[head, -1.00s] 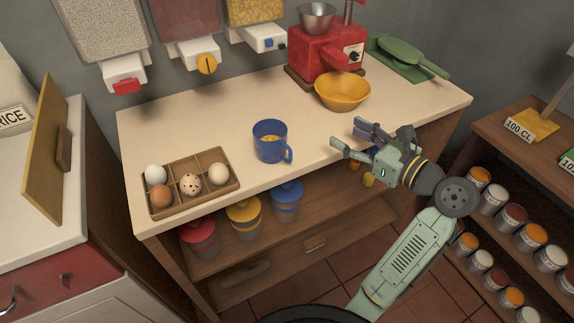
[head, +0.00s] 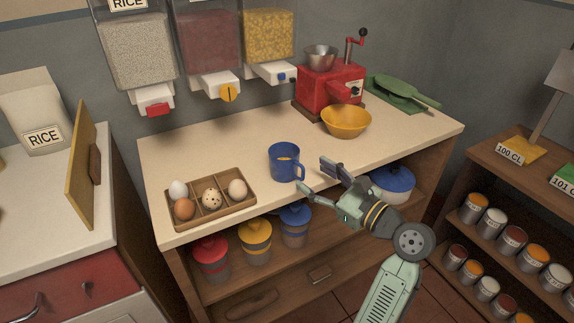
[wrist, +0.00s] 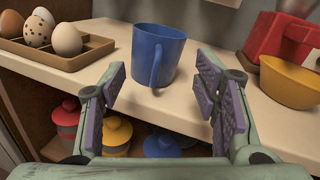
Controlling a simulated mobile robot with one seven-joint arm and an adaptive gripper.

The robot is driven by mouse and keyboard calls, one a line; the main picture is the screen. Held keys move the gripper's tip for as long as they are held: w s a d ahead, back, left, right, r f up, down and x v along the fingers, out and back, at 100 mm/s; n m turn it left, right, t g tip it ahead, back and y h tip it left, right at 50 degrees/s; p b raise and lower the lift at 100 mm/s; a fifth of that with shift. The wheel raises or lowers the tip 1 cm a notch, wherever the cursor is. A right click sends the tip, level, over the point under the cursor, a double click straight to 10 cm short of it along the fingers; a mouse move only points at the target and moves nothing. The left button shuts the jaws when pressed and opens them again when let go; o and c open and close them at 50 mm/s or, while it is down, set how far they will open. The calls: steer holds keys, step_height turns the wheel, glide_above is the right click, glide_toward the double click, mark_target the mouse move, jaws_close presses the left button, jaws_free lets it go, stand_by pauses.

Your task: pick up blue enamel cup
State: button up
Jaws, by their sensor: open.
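The blue enamel cup (head: 283,163) stands upright on the counter, near its front edge, with its handle toward the front right.
An egg tray (head: 250,208) with several eggs is left of the cup. A yellow bowl (head: 346,122) and a red grinder (head: 330,90) stand behind right. Lidded canisters (head: 256,240) sit on the shelf below. The counter (head: 225,150) behind the cup is clear.

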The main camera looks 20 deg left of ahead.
mark_target(301, 167)
steer(key=x, duration=0.1)
steer(key=p+x, duration=0.1)
steer(key=x, duration=0.1)
steer(key=r+x, duration=0.1)
steer(key=x, duration=0.1)
steer(key=shift+s+a, duration=0.1)
steer(key=shift+s, duration=0.2)
steer(key=shift+w+a+f, duration=0.1)
steer(key=shift+w+a, duration=0.15)
steer(key=shift+a, duration=0.2)
steer(key=shift+c, duration=0.5)
jaws_close()
